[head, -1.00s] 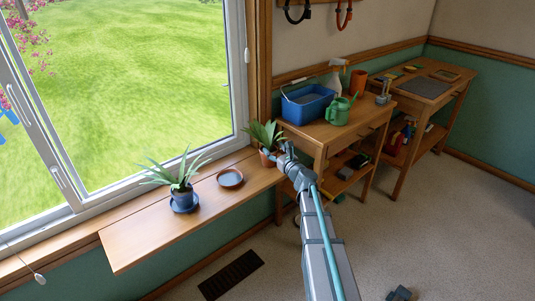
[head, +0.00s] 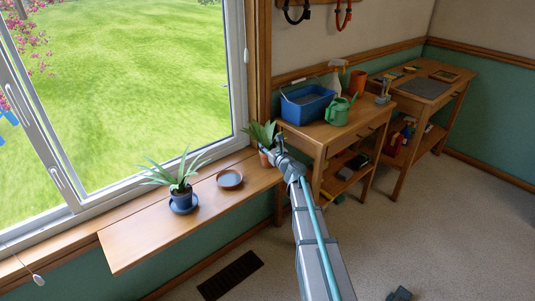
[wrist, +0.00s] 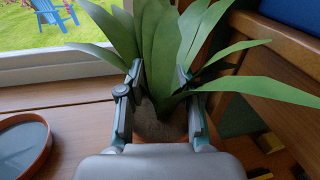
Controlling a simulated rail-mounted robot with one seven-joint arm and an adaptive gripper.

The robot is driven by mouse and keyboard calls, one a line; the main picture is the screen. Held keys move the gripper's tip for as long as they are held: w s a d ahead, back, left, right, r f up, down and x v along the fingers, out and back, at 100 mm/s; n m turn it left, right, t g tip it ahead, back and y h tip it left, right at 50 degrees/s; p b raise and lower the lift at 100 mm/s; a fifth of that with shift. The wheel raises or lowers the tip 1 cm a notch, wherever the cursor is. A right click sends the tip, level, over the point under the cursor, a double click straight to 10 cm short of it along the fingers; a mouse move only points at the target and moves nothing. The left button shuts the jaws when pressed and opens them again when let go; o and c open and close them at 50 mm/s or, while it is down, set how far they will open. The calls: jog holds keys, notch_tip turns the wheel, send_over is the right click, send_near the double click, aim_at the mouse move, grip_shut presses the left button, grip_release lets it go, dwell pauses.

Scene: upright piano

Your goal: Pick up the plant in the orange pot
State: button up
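The plant in the orange pot (head: 264,157) stands at the far right end of the wooden sill shelf, its pot partly hidden behind my gripper (head: 274,150). In the wrist view the green leaves of this plant (wrist: 163,45) fan out ahead, with dark soil below them. The fingers of my gripper (wrist: 161,75) are apart, one on each side of the leaf base and soil. I cannot tell whether they touch the pot, whose wall is mostly hidden.
An orange saucer (head: 229,180) and a plant in a blue pot (head: 181,197) stand left on the shelf (head: 140,238). The window is behind. Right of the plant is a wooden table (head: 312,135) with a blue tub (head: 307,104) and green watering can (head: 337,111).

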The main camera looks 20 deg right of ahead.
grip_shut()
